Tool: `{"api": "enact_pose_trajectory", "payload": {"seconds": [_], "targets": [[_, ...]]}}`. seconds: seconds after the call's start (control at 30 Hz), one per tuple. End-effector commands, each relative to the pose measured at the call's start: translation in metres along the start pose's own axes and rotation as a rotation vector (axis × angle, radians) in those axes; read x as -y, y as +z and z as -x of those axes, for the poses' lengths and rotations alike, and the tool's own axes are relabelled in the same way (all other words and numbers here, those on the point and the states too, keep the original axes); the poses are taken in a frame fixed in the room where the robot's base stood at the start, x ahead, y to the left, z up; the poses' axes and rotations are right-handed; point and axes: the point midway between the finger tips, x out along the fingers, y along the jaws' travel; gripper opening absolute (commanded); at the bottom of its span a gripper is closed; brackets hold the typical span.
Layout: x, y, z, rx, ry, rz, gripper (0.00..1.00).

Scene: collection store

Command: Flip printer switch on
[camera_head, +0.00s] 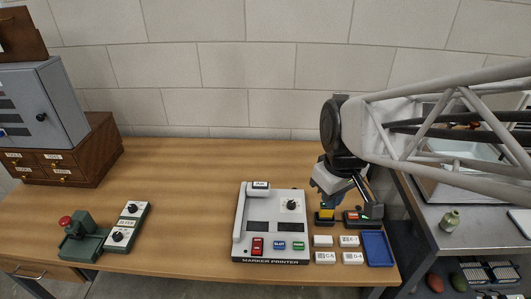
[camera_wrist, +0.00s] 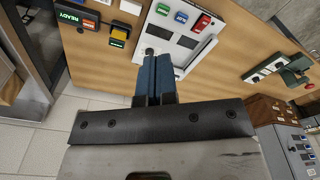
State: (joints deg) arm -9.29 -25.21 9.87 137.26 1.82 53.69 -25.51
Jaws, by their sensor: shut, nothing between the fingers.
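The marker printer (camera_head: 271,226) is a pale flat unit on the wooden bench, with a black dial, dark windows and red, green and blue rockers along its front. The red rocker (camera_head: 257,246) is at its front left; it also shows in the wrist view (camera_wrist: 201,23). I cannot tell which way it is tipped. My gripper (camera_head: 326,186) is above the bench near the printer's right edge. In the wrist view its blue fingers (camera_wrist: 157,62) are together and empty, with the printer (camera_wrist: 183,42) beyond them. They partly hide the printer's dial area.
Right of the printer are a yellow-topped block (camera_head: 326,213), a black indicator box (camera_head: 362,217) reading READY in the wrist view, several white blocks and a blue tray (camera_head: 377,248). A green press (camera_head: 82,240) stands at left.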

Motion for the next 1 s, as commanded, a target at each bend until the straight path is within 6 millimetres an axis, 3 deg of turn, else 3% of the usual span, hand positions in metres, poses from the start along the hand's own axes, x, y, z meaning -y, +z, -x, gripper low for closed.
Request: {"api": "enact_pose_trajectory", "payload": {"seconds": [0.6, 1.0], "targets": [[0.047, -0.096, -0.073, 0.111, -0.125, 0.587, 0.0], [0.085, -0.137, -0.121, 0.156, -0.205, 0.902, 0.0]]}}
